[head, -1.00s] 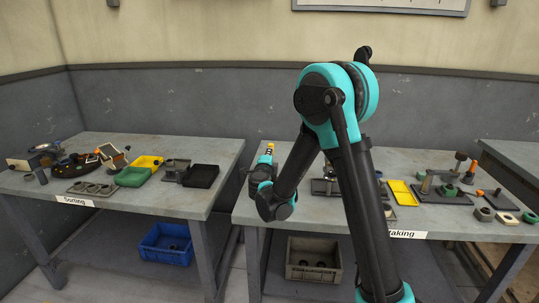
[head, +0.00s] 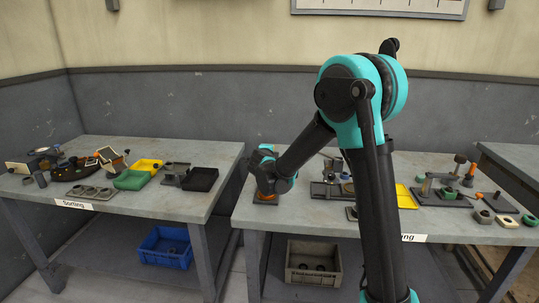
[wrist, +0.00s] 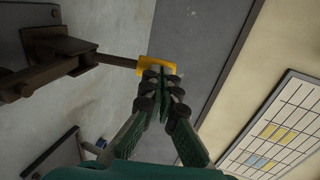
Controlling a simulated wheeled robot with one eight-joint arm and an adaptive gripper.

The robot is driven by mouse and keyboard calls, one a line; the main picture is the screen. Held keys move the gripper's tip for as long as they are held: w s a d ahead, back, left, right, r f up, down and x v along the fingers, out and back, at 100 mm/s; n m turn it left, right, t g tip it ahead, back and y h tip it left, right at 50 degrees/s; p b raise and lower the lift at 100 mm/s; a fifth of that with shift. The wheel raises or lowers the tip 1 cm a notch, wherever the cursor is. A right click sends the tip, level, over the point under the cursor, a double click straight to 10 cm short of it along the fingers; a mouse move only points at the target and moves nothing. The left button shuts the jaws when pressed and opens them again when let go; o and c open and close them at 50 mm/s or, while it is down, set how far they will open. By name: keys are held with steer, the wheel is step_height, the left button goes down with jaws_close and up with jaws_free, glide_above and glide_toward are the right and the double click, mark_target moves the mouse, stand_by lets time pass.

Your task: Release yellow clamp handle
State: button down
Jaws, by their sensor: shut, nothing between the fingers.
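The yellow clamp handle (wrist: 156,64) is at the end of a brown lever (wrist: 118,61) in the wrist view. The lever runs left to a dark brown clamp body (wrist: 55,45). My gripper (wrist: 161,82) is shut and empty, with its fingertips just below the handle and overlapping it in the picture. I cannot tell whether they touch it. In the head view, the end of my arm (head: 264,168) is at the left end of the right table, and the yellow handle cannot be made out there.
An orange piece (head: 267,197) is under my arm's end. The right table (head: 300,220) holds blocks, fixtures and a yellow tray (head: 405,196) to the right. The left table (head: 150,205) holds green, yellow and black trays. A wall chart (wrist: 275,135) shows in the wrist view.

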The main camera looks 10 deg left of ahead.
steer(key=shift+r+x, duration=0.2)
steer(key=shift+x, duration=0.75)
steer(key=shift+r+x, duration=0.15)
steer(key=shift+x, duration=0.75)
steer(key=shift+f+x, duration=0.15)
steer(key=shift+x, duration=0.9)
steer(key=shift+f+x, duration=0.1)
steer(key=shift+x, duration=0.95)
steer(key=shift+s, duration=0.1)
